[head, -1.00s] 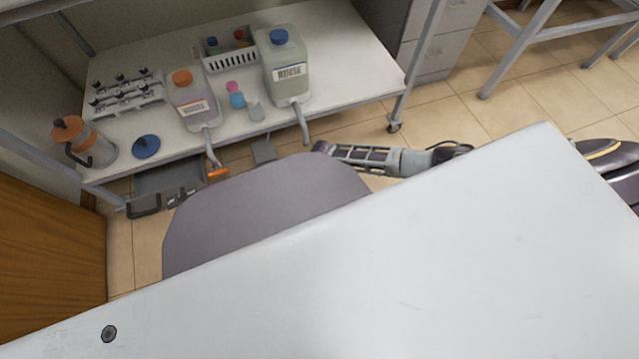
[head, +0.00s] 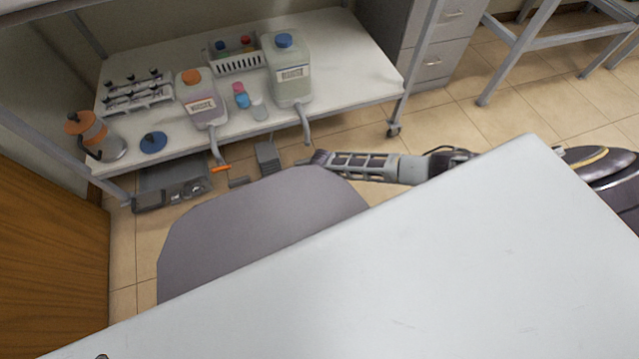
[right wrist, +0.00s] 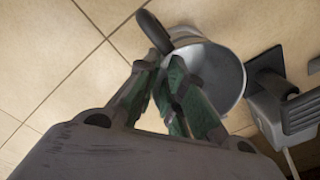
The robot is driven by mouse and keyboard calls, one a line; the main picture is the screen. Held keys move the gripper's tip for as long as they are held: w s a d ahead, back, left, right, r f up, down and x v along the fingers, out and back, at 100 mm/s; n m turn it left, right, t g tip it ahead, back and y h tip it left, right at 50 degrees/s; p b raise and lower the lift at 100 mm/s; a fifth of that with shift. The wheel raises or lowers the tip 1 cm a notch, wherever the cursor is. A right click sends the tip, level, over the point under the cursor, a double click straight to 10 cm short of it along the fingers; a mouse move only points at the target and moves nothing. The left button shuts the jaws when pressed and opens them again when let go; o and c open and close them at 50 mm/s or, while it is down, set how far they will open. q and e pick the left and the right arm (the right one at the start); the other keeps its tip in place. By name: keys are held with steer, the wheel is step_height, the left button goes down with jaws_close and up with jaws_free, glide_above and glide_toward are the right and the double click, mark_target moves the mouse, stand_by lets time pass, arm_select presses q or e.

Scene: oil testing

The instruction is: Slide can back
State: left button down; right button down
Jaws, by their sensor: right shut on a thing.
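A grey metal can (right wrist: 218,68) with a black handle (right wrist: 153,31) shows in the right wrist view, seen from above over the tiled floor. My right gripper (right wrist: 164,76) is shut on the can at its handle side; the fingers cover the exact contact. In the head view my right arm reaches in from the right, and its end shows just behind the grey rounded seat-like panel (head: 250,235). The can itself is hidden there. My left gripper is in neither current view.
A white tabletop (head: 400,270) fills the foreground. Behind, a low bench (head: 345,60) holds jugs, a basket and an orange-and-grey can (head: 93,138). A grey pedal-like object (head: 268,158) is on the floor and a similar one (right wrist: 285,105) shows beside the can. Open floor lies to the right.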

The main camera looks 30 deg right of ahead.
steer(key=shift+s+a, duration=0.1)
steer(key=shift+s, duration=0.15)
steer(key=c, duration=1.5)
jaws_free()
steer(key=shift+o, duration=0.2)
steer(key=shift+w+r, duration=0.1)
steer(key=shift+r, duration=0.55)
step_height(320, 180, up, 11)
steer(key=shift+f, duration=0.2)
